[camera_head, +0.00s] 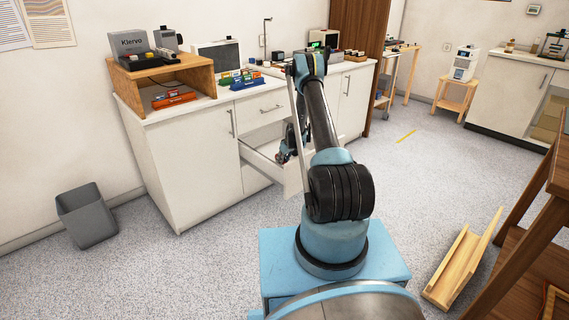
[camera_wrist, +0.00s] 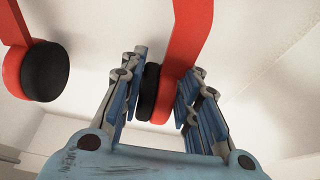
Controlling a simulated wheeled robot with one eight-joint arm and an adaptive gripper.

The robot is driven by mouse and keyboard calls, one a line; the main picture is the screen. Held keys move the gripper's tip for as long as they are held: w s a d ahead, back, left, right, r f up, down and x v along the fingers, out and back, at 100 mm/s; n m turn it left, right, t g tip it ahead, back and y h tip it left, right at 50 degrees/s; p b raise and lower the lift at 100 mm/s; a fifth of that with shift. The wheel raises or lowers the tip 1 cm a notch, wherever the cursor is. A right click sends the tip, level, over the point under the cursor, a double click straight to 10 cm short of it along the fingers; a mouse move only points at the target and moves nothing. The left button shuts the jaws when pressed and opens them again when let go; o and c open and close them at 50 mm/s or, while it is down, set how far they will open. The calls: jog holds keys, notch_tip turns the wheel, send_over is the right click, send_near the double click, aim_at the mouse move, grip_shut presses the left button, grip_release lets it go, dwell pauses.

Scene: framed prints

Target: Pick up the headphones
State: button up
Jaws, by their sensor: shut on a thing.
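The headphones (camera_wrist: 187,35) are red with black round ear pads. In the wrist view their right ear cup (camera_wrist: 149,92) sits between the fingers of my gripper (camera_wrist: 160,92), which is shut on it. The other ear cup (camera_wrist: 45,71) hangs free at the left. The top of the headband is cut off by the frame edge. In the head view my gripper (camera_head: 283,153) is down at the open drawer (camera_head: 262,160); the headphones are too small and hidden there to make out clearly.
White drawer walls surround the gripper in the wrist view. The counter (camera_head: 205,100) above holds a wooden shelf (camera_head: 160,75), an orange item (camera_head: 174,98) and coloured racks. A grey bin (camera_head: 88,215) stands on the left floor, a wooden trough (camera_head: 462,262) on the right.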

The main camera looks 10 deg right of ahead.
notch_tip(320, 180, up, 9)
jog(key=shift+r, duration=0.25)
dwell(0.7)
